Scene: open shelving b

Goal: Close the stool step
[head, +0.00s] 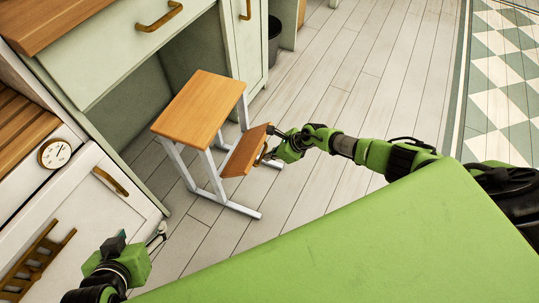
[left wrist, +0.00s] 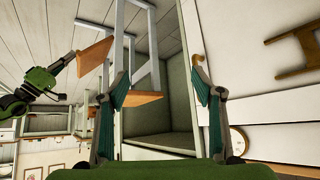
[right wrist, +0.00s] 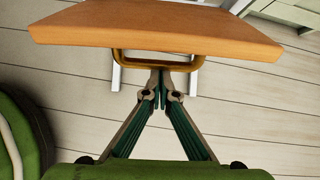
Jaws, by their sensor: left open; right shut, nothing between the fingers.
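The stool has a wooden top (head: 201,108) on white metal legs and stands on the floor by the cabinets. Its lower wooden step (head: 246,152) is tilted steeply on the right side of the stool. In the right wrist view the step's board (right wrist: 155,25) is close above the fingertips, with a brass loop handle (right wrist: 117,60) under its edge. My right gripper (head: 268,154) is beside the step; its fingers (right wrist: 160,90) are shut at the handle loop, with nothing held. My left gripper (head: 158,236) is open and empty near the lower cabinet, away from the stool.
Cabinets with brass handles line the left, with an open recess (head: 135,110) behind the stool. A dial clock (head: 55,153) and a small wooden rack (head: 35,262) are at the left. A dark bin (head: 274,40) stands farther back. The plank floor (head: 330,60) right of the stool is clear.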

